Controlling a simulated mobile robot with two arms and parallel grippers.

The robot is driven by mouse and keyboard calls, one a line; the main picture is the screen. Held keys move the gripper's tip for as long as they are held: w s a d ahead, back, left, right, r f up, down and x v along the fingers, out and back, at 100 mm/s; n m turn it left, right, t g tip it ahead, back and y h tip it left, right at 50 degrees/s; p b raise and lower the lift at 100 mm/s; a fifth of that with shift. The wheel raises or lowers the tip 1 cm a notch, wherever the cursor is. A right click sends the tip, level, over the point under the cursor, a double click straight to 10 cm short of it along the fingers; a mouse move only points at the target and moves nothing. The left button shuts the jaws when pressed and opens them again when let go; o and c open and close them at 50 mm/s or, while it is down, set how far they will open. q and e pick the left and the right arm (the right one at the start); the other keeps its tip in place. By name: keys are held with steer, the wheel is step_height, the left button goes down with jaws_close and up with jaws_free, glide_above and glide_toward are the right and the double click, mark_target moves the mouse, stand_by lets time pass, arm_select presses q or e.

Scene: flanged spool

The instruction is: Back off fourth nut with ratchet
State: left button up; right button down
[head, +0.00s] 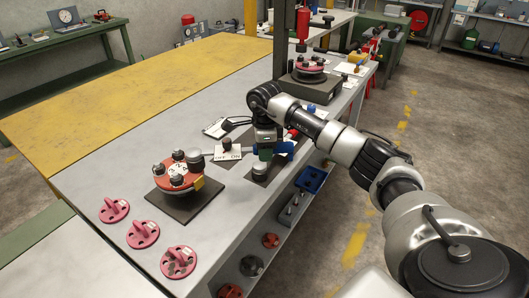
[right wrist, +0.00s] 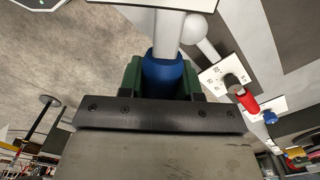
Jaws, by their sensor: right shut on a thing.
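The flanged spool (head: 172,180) has a red flange with several dark nuts and stands on a dark square plate on the grey bench. A ratchet (head: 212,156) reaches from my right gripper to the spool's right side. Its head appears to be over the nut there, but I cannot tell how it seats. My right gripper (head: 265,152) is shut on the ratchet's blue handle. In the right wrist view the blue handle (right wrist: 165,72) sits between the green fingers, with the pale shaft running beyond it. My left gripper is not in view.
Three red flange pieces (head: 142,233) lie along the bench's near left side. An OFF/ON card (head: 226,155) lies under the ratchet shaft. A second red-topped part (head: 310,66) stands on a dark block behind. A blue tray (head: 311,178) is at the bench's right side. The yellow surface is clear.

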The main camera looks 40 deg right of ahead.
steer(key=w+n+b, duration=0.1)
steer(key=w+d+n+b, duration=0.1)
steer(key=w, duration=0.1)
steer(key=shift+w+d, duration=0.2)
steer(key=shift+w, duration=0.05)
steer(key=shift+w+d, duration=0.1)
steer(key=shift+w, duration=0.15)
steer(key=shift+r, duration=0.1)
steer(key=w+n+b, duration=0.1)
steer(key=w, duration=0.1)
steer(key=w+d+n+b, duration=0.1)
steer(key=w, duration=0.1)
steer(key=shift+n+b, duration=0.4)
